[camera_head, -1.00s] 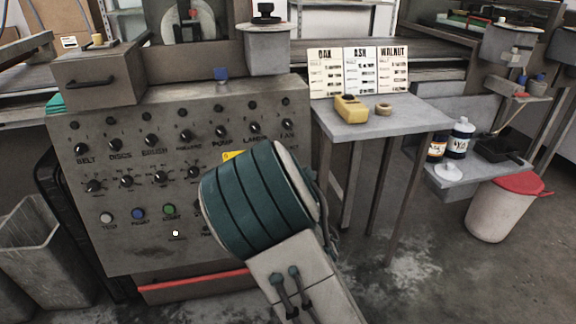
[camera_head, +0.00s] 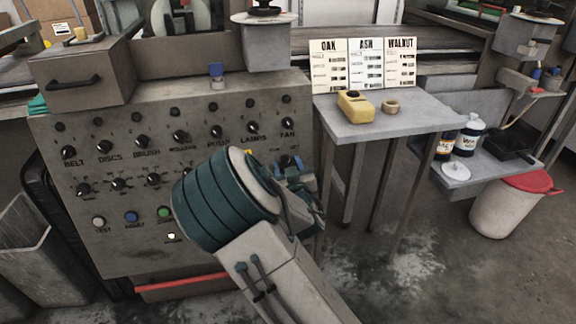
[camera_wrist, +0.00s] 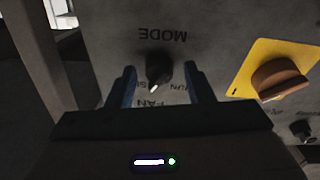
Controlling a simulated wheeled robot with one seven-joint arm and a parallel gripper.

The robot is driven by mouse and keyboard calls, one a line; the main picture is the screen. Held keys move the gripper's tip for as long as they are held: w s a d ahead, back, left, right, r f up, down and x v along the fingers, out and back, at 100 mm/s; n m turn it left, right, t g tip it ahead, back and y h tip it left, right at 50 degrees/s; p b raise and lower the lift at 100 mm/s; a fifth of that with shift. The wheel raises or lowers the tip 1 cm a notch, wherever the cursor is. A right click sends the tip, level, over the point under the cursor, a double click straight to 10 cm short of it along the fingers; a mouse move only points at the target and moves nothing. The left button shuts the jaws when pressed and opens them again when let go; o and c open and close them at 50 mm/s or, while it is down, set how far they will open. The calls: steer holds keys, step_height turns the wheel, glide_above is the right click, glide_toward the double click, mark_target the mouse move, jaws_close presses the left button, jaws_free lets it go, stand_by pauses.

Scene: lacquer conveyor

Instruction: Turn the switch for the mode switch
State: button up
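The mode switch (camera_wrist: 158,72) is a dark round knob with a pale pointer mark, under the upside-down label MODE in the wrist view. My gripper (camera_wrist: 159,78) is open, with one blue finger on each side of the knob. Gaps show between knob and fingers, so it is not clamped; the exact depth of the fingers is hard to judge. In the head view my gripper (camera_head: 297,172) is at the right edge of the grey control panel (camera_head: 110,260), below the FAN knob (camera_head: 287,135). My arm hides the panel's lower right there.
In the wrist view a yellow plate with an orange-brown knob (camera_wrist: 280,78) is close right of the mode switch. Several other knobs and buttons cover the panel. A grey side table (camera_head: 380,122) with a yellow object (camera_head: 355,107) stands right of my gripper.

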steer(key=c, duration=0.8)
steer(key=shift+n, duration=0.5)
steer(key=n+y+b, duration=0.1)
steer(key=n, duration=0.4)
steer(key=shift+d+n, duration=0.15)
steer(key=shift+n, duration=0.15)
steer(key=n, duration=0.3)
steer(key=n+g+y+b, duration=0.1)
steer(key=n, duration=0.3)
steer(key=shift+g+y, duration=0.3)
steer(key=o, duration=1)
steer(key=shift+r, duration=0.1)
steer(key=shift+d, duration=0.15)
